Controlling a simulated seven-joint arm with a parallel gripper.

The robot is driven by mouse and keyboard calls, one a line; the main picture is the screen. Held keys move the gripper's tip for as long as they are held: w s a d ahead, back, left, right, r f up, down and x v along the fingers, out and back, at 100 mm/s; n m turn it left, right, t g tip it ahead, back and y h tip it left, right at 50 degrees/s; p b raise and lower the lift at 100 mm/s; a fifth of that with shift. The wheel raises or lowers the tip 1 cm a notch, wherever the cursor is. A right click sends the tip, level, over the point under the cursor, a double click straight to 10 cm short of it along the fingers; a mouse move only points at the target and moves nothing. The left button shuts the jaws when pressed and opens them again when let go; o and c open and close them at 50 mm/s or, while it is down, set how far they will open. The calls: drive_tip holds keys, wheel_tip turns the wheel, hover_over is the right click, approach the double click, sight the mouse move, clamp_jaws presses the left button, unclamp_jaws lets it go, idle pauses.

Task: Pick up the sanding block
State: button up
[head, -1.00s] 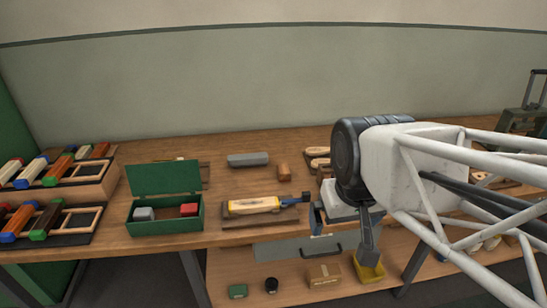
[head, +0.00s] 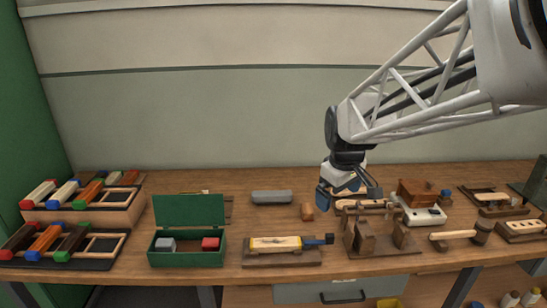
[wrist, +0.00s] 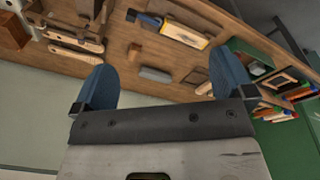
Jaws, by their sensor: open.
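A small brown block (head: 307,211) stands near the middle of the bench. A longer grey block (head: 271,197) lies behind and left of it. I cannot tell for sure which of them is the sanding block. My gripper (head: 348,192) is open and empty, to the right of both blocks and above the bench. In the wrist view the open blue fingers of my gripper (wrist: 160,62) frame the brown block (wrist: 133,52) and the grey block (wrist: 155,74), both some distance beyond the fingertips.
An open green box (head: 188,258) with a grey and a red block stands to the left. A yellow-and-wood tool (head: 275,244) lies on a dark stand in front. Wooden tools crowd the bench right of the brown block. Bare bench (head: 245,222) lies around the two blocks.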

drive_tip(key=w+f+n, duration=0.3)
drive_tip(key=w+f, duration=0.1)
drive_tip(key=w, duration=0.5)
drive_tip(key=w+f+n, duration=0.2)
drive_tip(key=w+f, duration=0.3)
drive_tip(key=w, duration=0.5)
drive_tip(key=n+g, duration=0.2)
drive_tip(key=n, duration=0.4)
hover_over(307, 208)
drive_tip(key=f, duration=1.4)
drive_tip(key=shift+s+d+f, duration=0.25)
drive_tip(key=shift+f, duration=0.1)
drive_tip(key=shift+w+f, duration=0.4)
drive_tip(key=shift+f, duration=0.05)
drive_tip(key=shift+f, duration=0.15)
drive_tip(key=shift+f, duration=1.15)
drive_tip(key=shift+f, duration=0.15)
drive_tip(key=shift+a+f, duration=0.15)
drive_tip(key=shift+f, duration=2.3)
